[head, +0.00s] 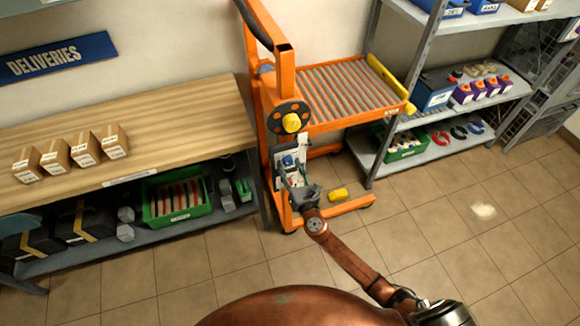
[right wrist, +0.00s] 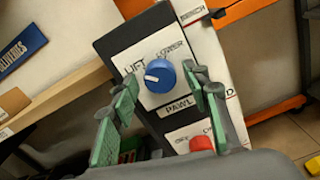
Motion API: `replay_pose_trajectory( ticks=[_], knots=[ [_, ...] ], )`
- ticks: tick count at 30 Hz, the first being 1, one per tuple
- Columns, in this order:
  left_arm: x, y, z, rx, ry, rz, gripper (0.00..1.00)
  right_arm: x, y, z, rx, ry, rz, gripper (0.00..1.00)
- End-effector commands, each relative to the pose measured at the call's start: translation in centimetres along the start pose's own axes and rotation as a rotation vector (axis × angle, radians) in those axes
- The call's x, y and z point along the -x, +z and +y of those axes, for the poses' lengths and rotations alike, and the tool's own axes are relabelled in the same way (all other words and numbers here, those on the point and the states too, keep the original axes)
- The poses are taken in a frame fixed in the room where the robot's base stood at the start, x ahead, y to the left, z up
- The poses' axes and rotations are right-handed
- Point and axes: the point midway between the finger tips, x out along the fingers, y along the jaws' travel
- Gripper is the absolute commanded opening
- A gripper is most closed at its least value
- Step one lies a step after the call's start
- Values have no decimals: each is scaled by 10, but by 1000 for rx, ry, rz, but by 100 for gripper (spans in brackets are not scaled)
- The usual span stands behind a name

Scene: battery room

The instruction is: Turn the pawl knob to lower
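The blue pawl knob (right wrist: 160,76) sits on a white-labelled dark panel (right wrist: 128,38) in the right wrist view. LIFT is printed at its upper left, LOWER at its upper right, PAWL below it. Its white pointer mark faces left, on the LIFT side. My right gripper (right wrist: 163,84) is open, with a green-padded finger on either side of the knob. I cannot tell whether either finger touches it. In the head view my right gripper (head: 296,186) is at the panel on the orange lift's mast and partly hides it. My left gripper is not in view.
A red knob (right wrist: 201,144) is just below the blue one, close to my right finger. The orange lift (head: 262,80) carries a roller platform (head: 345,90). A wooden bench (head: 190,105) stands left, shelves (head: 440,120) right. A yellow block (head: 338,195) lies by the lift's base.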

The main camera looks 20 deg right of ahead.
Motion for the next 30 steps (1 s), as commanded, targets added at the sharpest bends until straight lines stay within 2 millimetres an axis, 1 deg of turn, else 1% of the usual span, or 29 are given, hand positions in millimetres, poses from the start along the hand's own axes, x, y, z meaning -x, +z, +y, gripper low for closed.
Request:
replay_pose_trajectory(
  ticks=[1,2,16,23,30],
  knots=[
    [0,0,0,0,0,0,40,0,0,0,0,0,0,38],
    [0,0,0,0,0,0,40,0,0,0,0,0,0,36],
    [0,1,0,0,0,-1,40,0,0,0,0,0,0,4],
    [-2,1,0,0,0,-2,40,0,-1,0,-20,1,0,4],
    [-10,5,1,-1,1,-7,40,0,-3,0,-127,0,1,4]
  ],
)
